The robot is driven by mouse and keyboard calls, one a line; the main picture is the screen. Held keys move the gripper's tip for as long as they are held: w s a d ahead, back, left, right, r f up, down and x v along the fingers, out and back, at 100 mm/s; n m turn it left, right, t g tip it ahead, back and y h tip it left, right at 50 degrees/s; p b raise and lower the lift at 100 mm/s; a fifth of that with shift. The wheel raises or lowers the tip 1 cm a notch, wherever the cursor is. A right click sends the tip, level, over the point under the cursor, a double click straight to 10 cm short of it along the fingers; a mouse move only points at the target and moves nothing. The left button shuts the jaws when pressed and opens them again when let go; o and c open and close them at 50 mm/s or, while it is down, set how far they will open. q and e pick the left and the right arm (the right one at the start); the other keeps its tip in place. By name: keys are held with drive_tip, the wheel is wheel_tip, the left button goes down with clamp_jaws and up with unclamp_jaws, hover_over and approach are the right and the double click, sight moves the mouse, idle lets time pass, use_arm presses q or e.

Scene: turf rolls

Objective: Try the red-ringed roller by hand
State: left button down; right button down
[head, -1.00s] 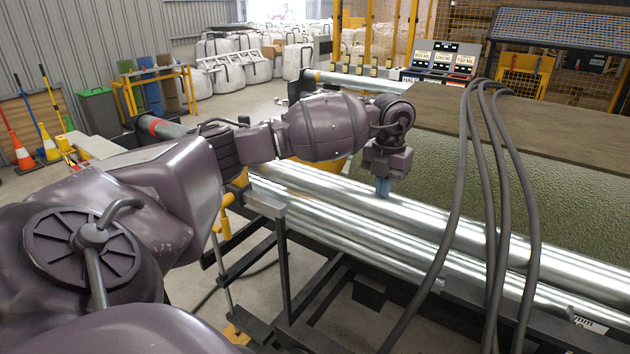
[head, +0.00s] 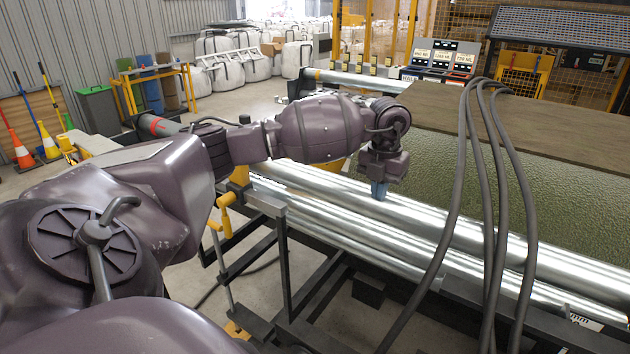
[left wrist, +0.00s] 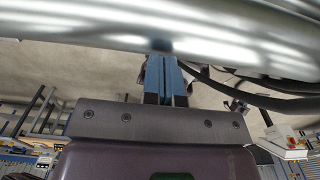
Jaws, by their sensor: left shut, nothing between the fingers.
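A roller end with a red ring (head: 153,126) shows at the left behind my arm, dark grey where it is visible. My arm hides how it continues. Long shiny silver rollers (head: 455,226) run from behind my arm to the lower right. My left gripper (head: 379,195) is shut and empty, its blue fingers pointing down at the upper silver roller. In the left wrist view the shut blue fingers (left wrist: 164,58) reach the silver roller's surface (left wrist: 75,28); I cannot tell whether they touch or stop just short. My right gripper is not in view.
Green turf (head: 430,135) lies behind the rollers, with a brown board (head: 540,125) beyond. Several dark hoses (head: 492,200) hang in front at the right. A dark frame (head: 285,260) with yellow parts stands below the rollers. A control panel (head: 440,60) stands at the back.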

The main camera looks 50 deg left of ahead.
use_arm(q)
drive_tip(key=shift+w+r+p, duration=0.2)
drive_tip(key=shift+r+p, duration=0.4)
drive_tip(key=shift+r, duration=0.05)
drive_tip(key=shift+r+p, duration=0.6)
drive_tip(key=shift+r, duration=0.7)
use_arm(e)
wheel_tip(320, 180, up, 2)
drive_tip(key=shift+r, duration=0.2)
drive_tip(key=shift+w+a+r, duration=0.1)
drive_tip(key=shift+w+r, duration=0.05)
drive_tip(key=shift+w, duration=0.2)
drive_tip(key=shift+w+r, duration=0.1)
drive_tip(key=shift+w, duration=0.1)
